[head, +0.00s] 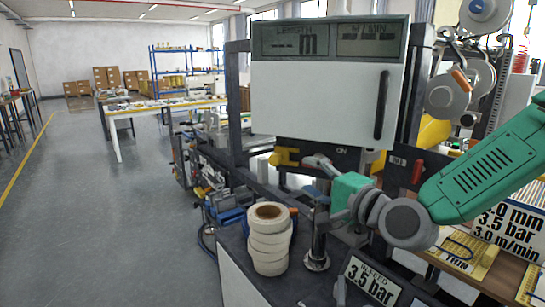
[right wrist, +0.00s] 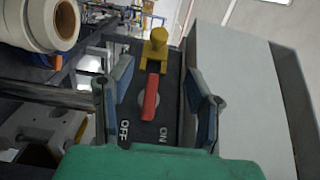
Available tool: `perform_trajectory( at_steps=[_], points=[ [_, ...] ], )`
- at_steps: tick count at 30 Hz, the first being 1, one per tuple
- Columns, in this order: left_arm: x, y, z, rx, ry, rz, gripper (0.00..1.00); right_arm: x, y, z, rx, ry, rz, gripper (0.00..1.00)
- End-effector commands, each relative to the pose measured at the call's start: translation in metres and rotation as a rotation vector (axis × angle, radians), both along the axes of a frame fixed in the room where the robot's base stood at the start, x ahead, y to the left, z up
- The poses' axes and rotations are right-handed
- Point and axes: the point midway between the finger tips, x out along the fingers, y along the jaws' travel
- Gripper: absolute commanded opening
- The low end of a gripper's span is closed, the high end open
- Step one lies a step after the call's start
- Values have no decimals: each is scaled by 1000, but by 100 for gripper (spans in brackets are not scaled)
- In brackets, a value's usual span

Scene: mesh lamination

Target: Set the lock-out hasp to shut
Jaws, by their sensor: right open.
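The yellow lock-out hasp (right wrist: 156,45) stands at the far end of a dark switch plate (right wrist: 170,125) in the right wrist view. A red switch handle (right wrist: 150,98) lies just in front of it, its end close to the yellow part; I cannot tell if they touch. The plate reads OFF and ON. In the head view the yellow hasp (head: 286,157) sits below the white display box, beside the ON label. My right gripper (head: 313,176) is open just right of it; in the wrist view its fingers (right wrist: 160,80) stand either side of the handle, apart from it.
The white display box (head: 325,100) with a dark handle hangs directly above. A stack of tape rolls (head: 269,240) stands below on the machine top, near a metal post (head: 318,240). A pressure sign (head: 372,280) is at the front. Open floor lies left.

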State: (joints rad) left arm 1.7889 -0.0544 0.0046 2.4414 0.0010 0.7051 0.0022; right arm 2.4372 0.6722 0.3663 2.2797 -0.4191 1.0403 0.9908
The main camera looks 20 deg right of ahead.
Motion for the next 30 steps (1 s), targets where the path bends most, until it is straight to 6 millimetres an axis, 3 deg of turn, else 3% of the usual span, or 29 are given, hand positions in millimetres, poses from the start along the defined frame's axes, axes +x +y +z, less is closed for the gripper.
perform_trajectory(
  at_steps=[9, 15, 21, 30],
  points=[
    [0, 0, 13, 0, -1, 0, 0, 67, 27, -2, -6, 5, 2, 45],
    [1, 0, 20, 0, -1, 0, 0, 98, 37, -1, -5, 2, 1, 45],
    [0, 0, 23, 0, -1, 0, 0, 115, 42, -2, -3, 4, 1, 45],
    [0, 0, 23, 0, -1, 0, 0, 118, 43, -2, -1, 4, 1, 45]
  ],
)
